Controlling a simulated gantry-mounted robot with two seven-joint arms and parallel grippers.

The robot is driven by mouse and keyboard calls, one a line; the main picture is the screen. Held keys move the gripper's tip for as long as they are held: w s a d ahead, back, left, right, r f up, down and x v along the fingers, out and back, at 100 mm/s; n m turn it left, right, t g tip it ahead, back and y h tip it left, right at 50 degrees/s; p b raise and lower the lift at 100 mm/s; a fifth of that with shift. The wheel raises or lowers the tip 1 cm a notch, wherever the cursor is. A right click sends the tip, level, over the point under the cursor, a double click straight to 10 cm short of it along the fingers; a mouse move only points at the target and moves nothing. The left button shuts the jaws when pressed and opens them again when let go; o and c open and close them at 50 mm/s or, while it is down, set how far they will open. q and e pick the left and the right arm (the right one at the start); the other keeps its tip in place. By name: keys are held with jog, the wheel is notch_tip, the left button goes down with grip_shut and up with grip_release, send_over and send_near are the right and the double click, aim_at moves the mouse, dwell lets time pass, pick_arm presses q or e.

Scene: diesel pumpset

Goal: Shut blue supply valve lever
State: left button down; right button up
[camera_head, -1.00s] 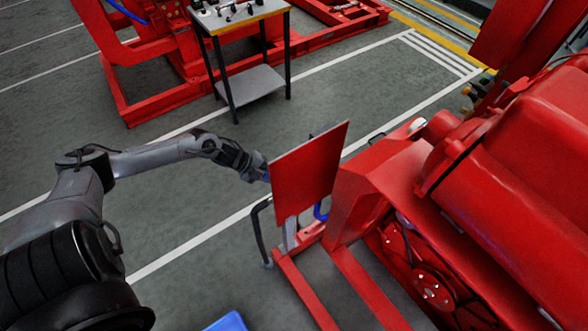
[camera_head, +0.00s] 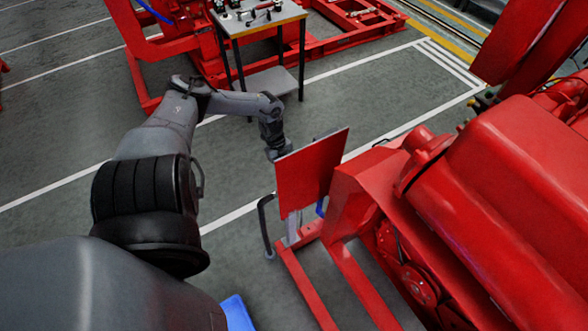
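A small blue part (camera_head: 320,208) shows at the lower right edge of a red panel (camera_head: 312,172); I cannot tell whether it is the blue supply valve lever. Most of whatever lies behind the panel is hidden. My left arm reaches over from the left, and its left gripper (camera_head: 278,152) is at the panel's upper left edge, pointing down. Its fingertips are small or hidden by the panel, so I cannot tell whether they are open or shut, or touching anything. My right gripper is not in view.
The large red pumpset (camera_head: 480,190) fills the right side, with its red base rails (camera_head: 305,290) below. A dark bent pipe (camera_head: 264,228) stands left of the panel. A tool table (camera_head: 262,25) stands at the back. A blue object (camera_head: 238,312) lies low on the floor.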

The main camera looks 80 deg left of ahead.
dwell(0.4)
pick_arm(q)
jog(key=c, duration=1)
grip_release()
jog(key=p+v, duration=0.4)
jog(key=v, duration=0.6)
jog(key=shift+a+r+p, duration=0.15)
jog(key=shift+r+p, duration=0.15)
jog(key=shift+r, duration=0.05)
